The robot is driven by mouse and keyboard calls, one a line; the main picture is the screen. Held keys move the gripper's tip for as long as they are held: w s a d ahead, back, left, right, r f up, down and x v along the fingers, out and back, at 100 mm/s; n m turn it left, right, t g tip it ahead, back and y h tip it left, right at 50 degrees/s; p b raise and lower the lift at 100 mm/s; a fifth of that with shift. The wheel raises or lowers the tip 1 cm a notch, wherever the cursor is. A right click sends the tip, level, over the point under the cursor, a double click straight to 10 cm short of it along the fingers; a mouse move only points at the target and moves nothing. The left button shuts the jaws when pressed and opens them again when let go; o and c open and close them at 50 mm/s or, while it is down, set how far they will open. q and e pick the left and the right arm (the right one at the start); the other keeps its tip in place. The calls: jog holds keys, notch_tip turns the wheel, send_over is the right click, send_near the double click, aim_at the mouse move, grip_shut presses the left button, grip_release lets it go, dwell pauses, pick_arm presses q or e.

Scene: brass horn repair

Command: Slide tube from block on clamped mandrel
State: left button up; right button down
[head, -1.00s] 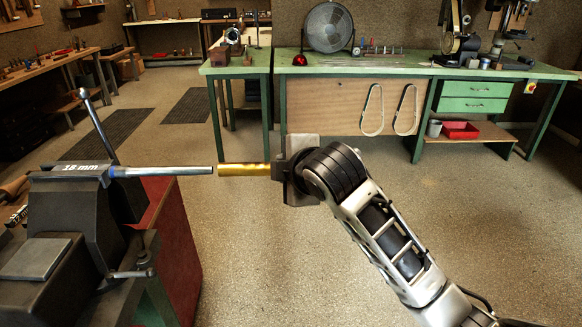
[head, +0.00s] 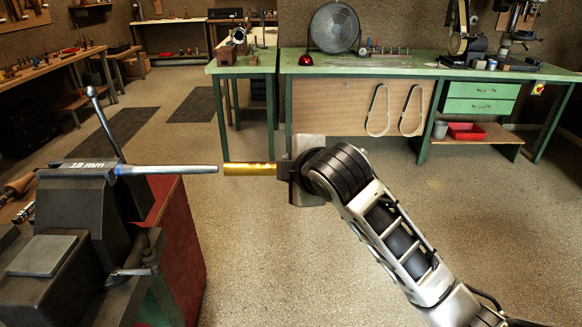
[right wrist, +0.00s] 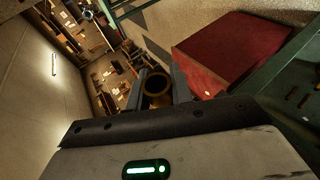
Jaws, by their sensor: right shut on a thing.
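The steel mandrel (head: 180,169) is held in the black vise (head: 75,205) at left and points right. The vise jaw carries an "18 mm" label. The yellow brass tube (head: 250,169) lies level, nearly in line with the mandrel. A small gap shows between the tube's left end and the mandrel tip. My right gripper (head: 290,169) is shut on the tube's right end; the right wrist view also shows the tube (right wrist: 157,88) end-on between the fingers. Whether the tube is exactly centred on the mandrel cannot be told. My left gripper is not in view.
A red cabinet (head: 180,235) stands below the vise. The vise's lever (head: 103,120) rises behind the mandrel. A green bench (head: 400,65) with a fan (head: 335,27) stands at the back. The floor around my right arm is clear.

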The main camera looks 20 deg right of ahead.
aim_at(204, 170)
jog(key=shift+a, duration=0.15)
jog(key=shift+w+a, duration=0.3)
jog(key=shift+a, duration=0.65)
jog(key=shift+w+a, duration=0.25)
jog(key=shift+a, duration=0.65)
dwell(0.6)
jog(key=shift+w+a, duration=0.55)
jog(key=shift+a, duration=1.4)
jog(key=shift+w+a, duration=0.55)
jog(key=shift+a, duration=1.35)
jog(key=shift+w+a, duration=0.55)
jog(key=shift+a, duration=1.4)
jog(key=c, duration=1.1)
grip_release()
jog(key=shift+c, duration=0.2)
jog(key=b+v, duration=0.1)
jog(key=v, duration=1.5)
